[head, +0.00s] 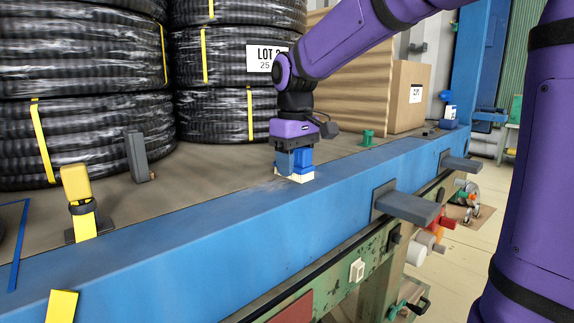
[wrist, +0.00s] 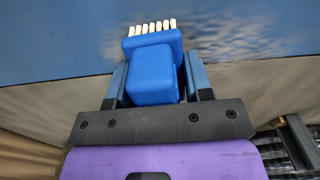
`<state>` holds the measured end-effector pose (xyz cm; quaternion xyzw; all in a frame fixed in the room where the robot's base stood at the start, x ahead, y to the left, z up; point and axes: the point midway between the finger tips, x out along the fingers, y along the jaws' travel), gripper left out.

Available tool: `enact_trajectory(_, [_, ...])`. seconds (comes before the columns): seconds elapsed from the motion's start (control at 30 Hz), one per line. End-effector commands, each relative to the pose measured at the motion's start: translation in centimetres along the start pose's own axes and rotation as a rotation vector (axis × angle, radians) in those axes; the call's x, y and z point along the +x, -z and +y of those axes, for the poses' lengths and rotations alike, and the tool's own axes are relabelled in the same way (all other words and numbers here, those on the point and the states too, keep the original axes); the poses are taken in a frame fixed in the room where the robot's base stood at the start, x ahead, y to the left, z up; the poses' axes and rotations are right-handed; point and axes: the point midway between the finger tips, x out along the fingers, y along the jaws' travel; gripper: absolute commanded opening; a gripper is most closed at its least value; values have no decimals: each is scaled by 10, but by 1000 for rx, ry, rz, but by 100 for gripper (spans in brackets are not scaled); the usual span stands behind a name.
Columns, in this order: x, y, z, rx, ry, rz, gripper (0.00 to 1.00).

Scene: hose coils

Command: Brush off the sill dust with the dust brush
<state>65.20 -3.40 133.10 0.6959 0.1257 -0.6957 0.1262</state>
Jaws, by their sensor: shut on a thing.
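The dust brush (head: 296,166) has a blue body and pale bristles. My gripper (head: 294,160) is shut on it, with the bristles pointing down at the blue sill (head: 230,230). In the wrist view the brush (wrist: 152,70) sits between the two fingers of my gripper (wrist: 155,85), and its bristles show beyond the blue body. The sill dust (wrist: 232,42) is a pale, speckled patch on the blue surface, to the right of the bristles in the wrist view. In the head view I cannot tell for sure whether the bristles touch the sill.
Wrapped black hose coils (head: 70,135) are stacked behind the sill at left. A cardboard box (head: 408,95) stands at the back right. A yellow post (head: 78,200) and a grey post (head: 137,156) rise at left. Grey brackets (head: 405,206) jut from the sill's front.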

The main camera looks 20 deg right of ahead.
Motion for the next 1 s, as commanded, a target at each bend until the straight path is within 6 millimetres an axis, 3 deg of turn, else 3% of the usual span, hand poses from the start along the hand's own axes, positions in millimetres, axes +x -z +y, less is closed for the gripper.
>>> enact_trajectory(0.57, [0,-1,12,1,0,-1,28])
enact_trajectory(1.0, [0,-2,45,2,0,0,28])
